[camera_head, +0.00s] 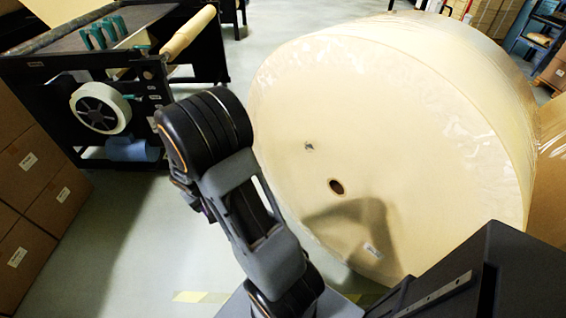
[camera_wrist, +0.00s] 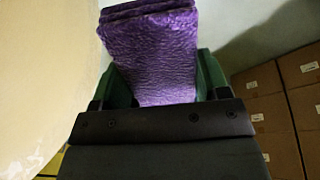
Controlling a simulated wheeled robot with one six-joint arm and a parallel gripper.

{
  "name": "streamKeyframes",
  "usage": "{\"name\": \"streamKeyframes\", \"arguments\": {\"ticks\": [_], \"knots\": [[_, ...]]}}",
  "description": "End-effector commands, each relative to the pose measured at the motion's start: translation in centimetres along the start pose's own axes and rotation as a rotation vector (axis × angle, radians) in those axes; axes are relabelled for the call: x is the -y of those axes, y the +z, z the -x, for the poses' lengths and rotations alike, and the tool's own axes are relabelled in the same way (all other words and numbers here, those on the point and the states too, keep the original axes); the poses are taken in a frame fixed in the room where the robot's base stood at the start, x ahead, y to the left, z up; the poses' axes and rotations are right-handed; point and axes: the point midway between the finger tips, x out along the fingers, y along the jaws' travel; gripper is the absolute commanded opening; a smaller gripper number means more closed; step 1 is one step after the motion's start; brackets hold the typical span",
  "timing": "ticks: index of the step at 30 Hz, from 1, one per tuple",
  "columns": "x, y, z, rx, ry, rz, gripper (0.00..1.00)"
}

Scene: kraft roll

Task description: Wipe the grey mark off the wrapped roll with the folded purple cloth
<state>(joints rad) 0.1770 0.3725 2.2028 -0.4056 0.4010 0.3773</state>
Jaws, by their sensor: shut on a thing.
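The wrapped roll (camera_head: 400,130) is a large cream cylinder in clear film, filling the right of the head view, its flat round face towards me. The grey mark (camera_head: 309,146) is a small smudge on that face, up and left of the dark core hole (camera_head: 336,186). In the wrist view, my gripper (camera_wrist: 155,85) has green fingers shut on the folded purple cloth (camera_wrist: 150,50), which sticks out beyond them. The roll (camera_wrist: 40,70) is a pale surface at the left there. Cloth and gripper do not show in the head view, where my arm stands left of the roll.
A black machine frame (camera_head: 125,90) with a white reel stands at the upper left. Stacked cartons (camera_head: 30,185) are at the left edge, and cartons (camera_wrist: 275,110) also show right in the wrist view. A label (camera_head: 372,250) is low on the roll face. Open floor (camera_head: 130,240) lies left of my arm.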

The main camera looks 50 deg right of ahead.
Motion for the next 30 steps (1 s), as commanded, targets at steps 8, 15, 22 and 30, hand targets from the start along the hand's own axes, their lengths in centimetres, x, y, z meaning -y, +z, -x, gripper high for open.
{"name": "streamKeyframes", "arguments": {"ticks": [8,15,22,30], "knots": [[-7.7,0.1,-5.1,-0.158,0.232,-0.209,0.50],[-17.0,0.4,-9.4,-0.317,0.622,-0.456,0.50],[-26.8,0.9,-10.6,-0.421,1.064,-0.606,0.50],[-32.8,1.5,-9.4,-0.492,1.291,-0.594,0.50]]}}
